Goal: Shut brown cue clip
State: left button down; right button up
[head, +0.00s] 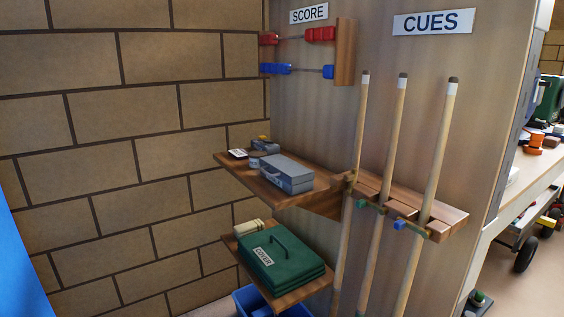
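A wooden cue rack (452,219) is fixed to the panel under the CUES sign. Three cues stand upright in it: a left cue (361,115), a middle cue (396,125) and a right cue (443,125). A green clip tab (362,203) sticks out left of the middle cue, and a blue clip tab (399,225) left of the right cue. A brown clip at the left cue blends with the wood; I cannot tell whether it is open or shut. Neither of my grippers is in view.
Left of the rack, a wooden shelf (240,174) bears a grey case (288,178) and small items. A lower shelf (315,288) bears a green COVER case (280,262). A blue bin (247,300) stands below. A workbench (505,200) stands right. The space before the cues looks clear.

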aim_at(351, 177)
jog(key=u, duration=0.35)
jog(key=k, duration=0.9)
jog(key=u, duration=0.65)
jog(key=k, duration=0.4)
jog(key=z, duration=0.8)
jog(key=i, duration=0.95)
jog(key=z, duration=0.8)
jog(key=i, duration=0.6)
jog(key=z, duration=0.05)
